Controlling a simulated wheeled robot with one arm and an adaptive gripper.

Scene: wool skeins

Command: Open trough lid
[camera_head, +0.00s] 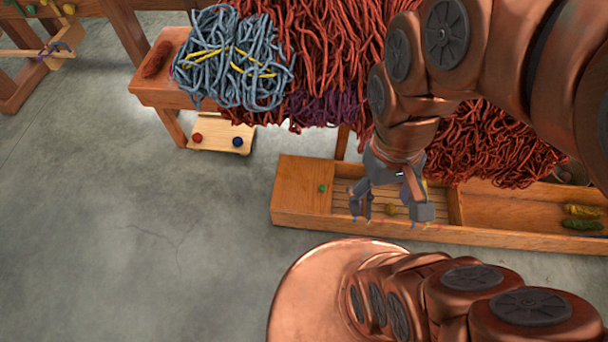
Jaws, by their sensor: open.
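A long wooden trough (350,231) lies on the floor at the lower right, below the hanging wool. A flat wooden panel with a small green knob (323,188), seemingly the lid (302,192), covers its left end. Its middle shows a slatted floor with a small yellowish thing (391,210) on it. Its right part is open. My gripper (392,208) points down over the middle part, right of the green knob. Its fingers are spread with nothing seen between them. They hide part of the trough's middle, and I cannot tell their height above it.
A wooden bench (158,95) holds blue-grey skeins (235,60) and red wool (330,50) above and behind the trough. A small board (215,139) with a red and a blue knob is below it. Yellow and green skeins (583,225) lie at the trough's right. The left floor is clear.

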